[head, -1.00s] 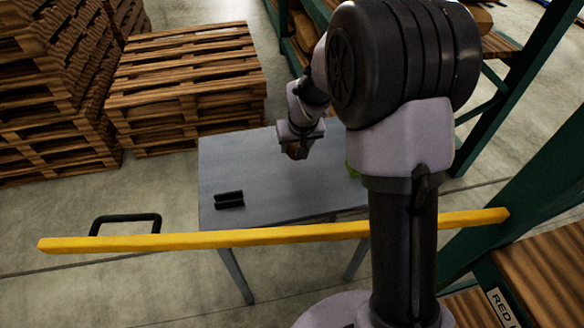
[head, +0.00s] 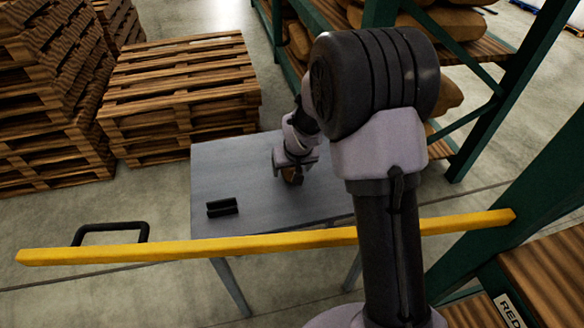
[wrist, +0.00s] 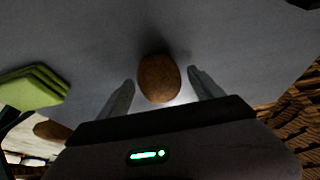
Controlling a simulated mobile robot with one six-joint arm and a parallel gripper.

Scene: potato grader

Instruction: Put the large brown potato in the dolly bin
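A brown potato (wrist: 159,79) sits on the grey table between the two fingers of my gripper (wrist: 161,76) in the wrist view. The fingers are apart, with a gap on each side of the potato. In the head view my gripper (head: 293,163) is low over the table, and part of the potato (head: 291,175) shows just under it. I cannot make out a dolly bin in either view.
The grey table (head: 240,165) holds a small black object (head: 222,207). A green stack (wrist: 33,88) lies left in the wrist view. A yellow bar (head: 190,247) crosses in front, near a black loop handle (head: 110,232). Pallets (head: 180,90) stand behind; green racking (head: 500,130) is right.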

